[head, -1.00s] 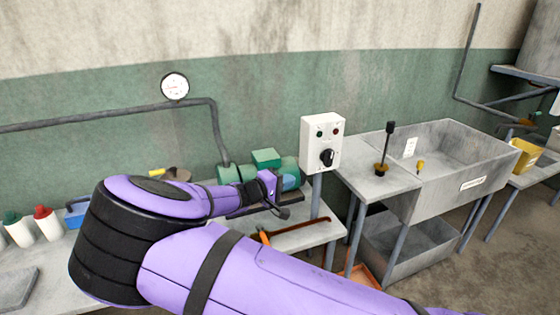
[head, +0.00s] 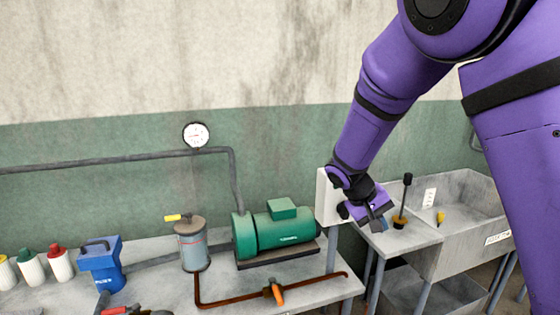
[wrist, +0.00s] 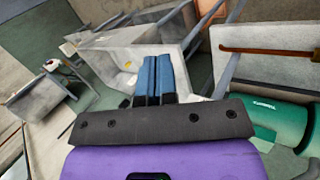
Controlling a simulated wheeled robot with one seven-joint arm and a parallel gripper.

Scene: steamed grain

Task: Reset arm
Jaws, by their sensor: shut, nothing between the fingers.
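My purple arm reaches down from the upper right in the head view. My gripper (head: 379,222) hangs at its lower end, in front of the white control box and the sink stand. The wrist view shows its two blue fingers (wrist: 155,76) side by side, shut with nothing between them. The gripper holds nothing and appears to be in the air; whether it touches the box behind it cannot be told.
A green motor (head: 275,231), a grey canister (head: 193,247) and a blue vise-like tool (head: 101,262) stand on the bench. A rusty pipe (head: 225,302) runs along its front. The control box (head: 326,200) is partly hidden by my arm. A concrete sink (head: 470,215) stands right.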

